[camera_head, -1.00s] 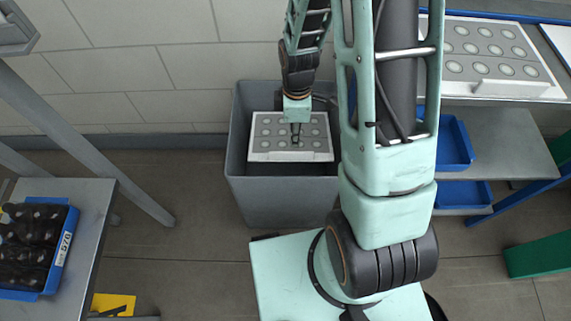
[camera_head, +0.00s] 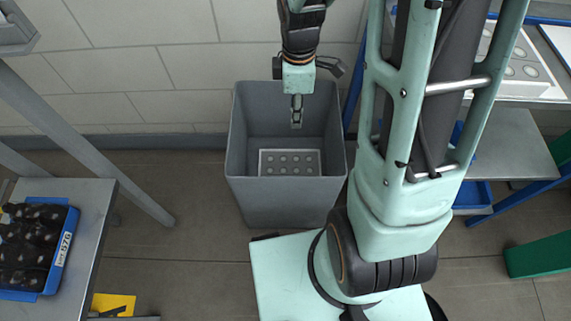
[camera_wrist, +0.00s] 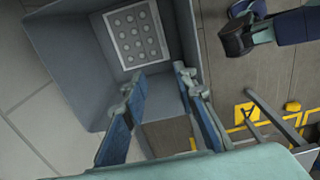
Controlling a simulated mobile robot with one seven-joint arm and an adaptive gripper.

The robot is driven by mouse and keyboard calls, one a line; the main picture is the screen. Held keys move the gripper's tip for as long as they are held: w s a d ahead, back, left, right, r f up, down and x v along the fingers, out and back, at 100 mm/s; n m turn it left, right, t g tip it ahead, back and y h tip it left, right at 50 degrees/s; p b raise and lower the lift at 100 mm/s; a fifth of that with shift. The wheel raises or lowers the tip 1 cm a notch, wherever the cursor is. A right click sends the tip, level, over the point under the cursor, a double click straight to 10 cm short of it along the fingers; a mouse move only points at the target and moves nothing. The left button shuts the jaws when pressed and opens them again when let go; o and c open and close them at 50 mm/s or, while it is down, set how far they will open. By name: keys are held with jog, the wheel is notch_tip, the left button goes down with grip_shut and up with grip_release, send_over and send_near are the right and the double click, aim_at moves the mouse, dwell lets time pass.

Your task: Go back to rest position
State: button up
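My gripper (camera_head: 296,122) hangs empty above the mouth of the grey bin (camera_head: 285,203). In the wrist view its two fingers (camera_wrist: 160,84) stand apart with nothing between them. A pale panel with rows of round grey spots (camera_head: 290,152) lies down inside the bin, clear of my gripper. The wrist view also shows this panel (camera_wrist: 124,57) beyond the fingertips. The lower part of the panel is hidden by the bin's front wall in the head view.
At right, a shelf (camera_head: 515,150) stands with a similar spotted panel (camera_head: 520,75) on top. The wall is close behind the bin.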

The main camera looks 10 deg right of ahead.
jog(key=shift+r, duration=1.15)
